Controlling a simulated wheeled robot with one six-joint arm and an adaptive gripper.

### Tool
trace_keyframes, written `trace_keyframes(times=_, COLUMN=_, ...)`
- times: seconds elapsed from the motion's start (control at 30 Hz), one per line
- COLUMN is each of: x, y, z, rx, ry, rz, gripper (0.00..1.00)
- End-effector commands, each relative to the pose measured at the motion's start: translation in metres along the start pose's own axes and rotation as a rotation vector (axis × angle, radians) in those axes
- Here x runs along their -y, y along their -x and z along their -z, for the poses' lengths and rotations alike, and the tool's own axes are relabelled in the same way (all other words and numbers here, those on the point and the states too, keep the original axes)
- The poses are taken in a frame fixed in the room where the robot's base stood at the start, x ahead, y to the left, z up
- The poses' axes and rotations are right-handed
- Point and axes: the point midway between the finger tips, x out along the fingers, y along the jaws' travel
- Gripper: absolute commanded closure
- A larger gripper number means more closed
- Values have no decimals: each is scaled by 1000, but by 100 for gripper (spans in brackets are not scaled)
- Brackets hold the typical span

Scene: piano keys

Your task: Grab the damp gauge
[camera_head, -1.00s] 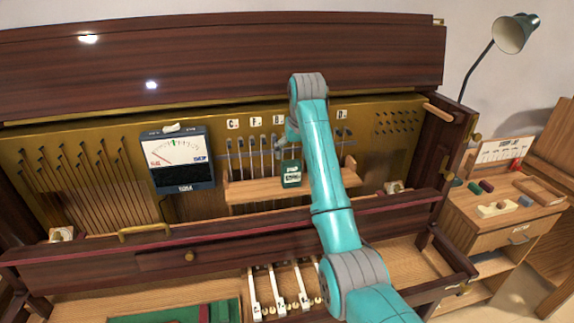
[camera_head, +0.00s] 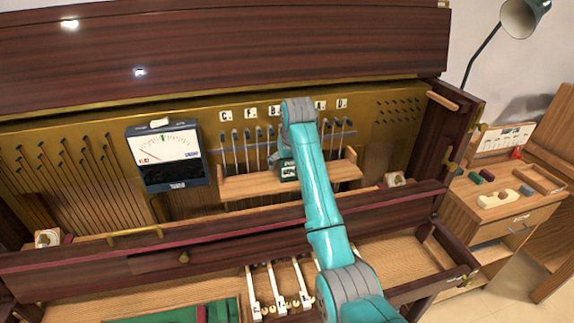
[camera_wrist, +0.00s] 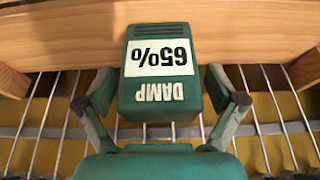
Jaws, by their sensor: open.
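The damp gauge (camera_head: 288,172) is a small dark green box with a white label, standing on a wooden shelf (camera_head: 240,187) inside the open piano; my arm hides part of it. In the wrist view the gauge (camera_wrist: 160,100) shows "DAMP" and "65%" upside down. My gripper (camera_wrist: 160,88) is open, with one finger on each side of the gauge. A narrow gap shows at the right finger; the left finger is very close, and I cannot tell if it touches. In the head view the gripper is mostly hidden behind my arm.
A dark meter (camera_head: 166,157) hangs left of the shelf. Thin upright rods (camera_head: 247,150) run behind the shelf. A dark wooden rail (camera_head: 120,262) crosses in front, with white keys (camera_head: 278,290) below. A side cabinet (camera_head: 510,225) and lamp (camera_head: 520,17) stand at right.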

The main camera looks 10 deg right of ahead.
Motion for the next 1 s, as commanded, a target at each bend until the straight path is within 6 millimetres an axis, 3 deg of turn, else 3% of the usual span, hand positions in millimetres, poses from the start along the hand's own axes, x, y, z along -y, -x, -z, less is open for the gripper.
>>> trace_keyframes(times=0.27, x=0, y=-5, z=-3, rx=-1, ry=0, rz=0, gripper=6)
trace_keyframes(times=0.5, x=0, y=-5, z=-3, rx=-1, ry=0, rz=0, gripper=64)
trace_keyframes(times=0.53, x=0, y=-5, z=-3, rx=-1, ry=0, rz=0, gripper=68)
trace_keyframes(times=1.0, x=0, y=-4, z=-2, rx=0, ry=0, rz=0, gripper=69)
